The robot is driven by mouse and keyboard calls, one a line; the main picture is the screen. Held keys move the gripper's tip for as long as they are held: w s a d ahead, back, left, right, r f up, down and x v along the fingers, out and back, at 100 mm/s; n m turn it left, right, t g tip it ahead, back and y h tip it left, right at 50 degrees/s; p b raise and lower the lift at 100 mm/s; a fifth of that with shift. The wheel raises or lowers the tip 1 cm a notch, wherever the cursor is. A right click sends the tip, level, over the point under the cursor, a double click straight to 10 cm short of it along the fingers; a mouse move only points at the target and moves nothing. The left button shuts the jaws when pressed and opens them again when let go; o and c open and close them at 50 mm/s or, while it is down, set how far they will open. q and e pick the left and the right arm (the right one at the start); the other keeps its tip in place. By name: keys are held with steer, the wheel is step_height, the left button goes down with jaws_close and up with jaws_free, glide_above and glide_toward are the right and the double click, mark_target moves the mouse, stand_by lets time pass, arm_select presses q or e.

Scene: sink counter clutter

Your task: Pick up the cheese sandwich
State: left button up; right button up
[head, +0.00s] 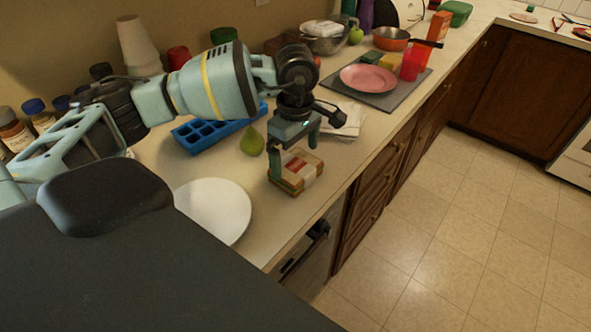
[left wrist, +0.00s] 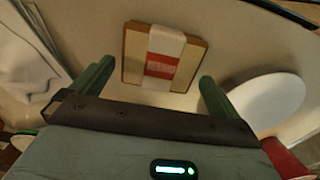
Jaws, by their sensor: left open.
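The cheese sandwich (head: 298,169) is a flat, squarish brown pack with a pale wrap band and a red label, lying on the counter near its front edge. It also shows in the left wrist view (left wrist: 167,57), beyond and between the fingertips. My left gripper (head: 292,160) is open just above the sandwich, with its fingers pointing down. In the left wrist view its green fingers (left wrist: 152,88) are spread apart with nothing between them. I cannot tell from the head view whether a finger touches the sandwich. My right gripper is not in view.
A green pear (head: 252,142) stands close left of the gripper, with a blue ice tray (head: 195,138) behind it. A white plate (head: 225,208) lies at front left. White folded cloths (head: 350,121) lie behind right. The counter edge is close on the right.

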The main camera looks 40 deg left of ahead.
mark_target(296, 165)
arm_select(q)
step_height(296, 165, down, 4)
steer(key=shift+d+f, duration=0.1)
steer(key=shift+s, duration=0.1)
steer(key=c, duration=0.7)
steer(key=shift+o, duration=0.2)
step_height(296, 165, up, 2)
steer(key=shift+s+d+r, duration=0.1)
steer(key=shift+s+r, duration=0.05)
steer(key=shift+r, duration=0.3)
steer(key=shift+s+d+r, duration=0.1)
steer(key=shift+s+r, duration=0.05)
steer(key=shift+r, duration=0.25)
steer(key=s+d, duration=0.2)
steer(key=s, duration=0.2)
steer(key=s+d+r, duration=0.1)
steer(key=s+d, duration=0.2)
steer(key=s, duration=0.1)
steer(key=s+d, duration=0.2)
steer(key=s, duration=0.3)
steer(key=shift+s+d+r+b, duration=0.1)
steer(key=shift+d+r+b, duration=0.15)
steer(key=shift+b, duration=0.1)
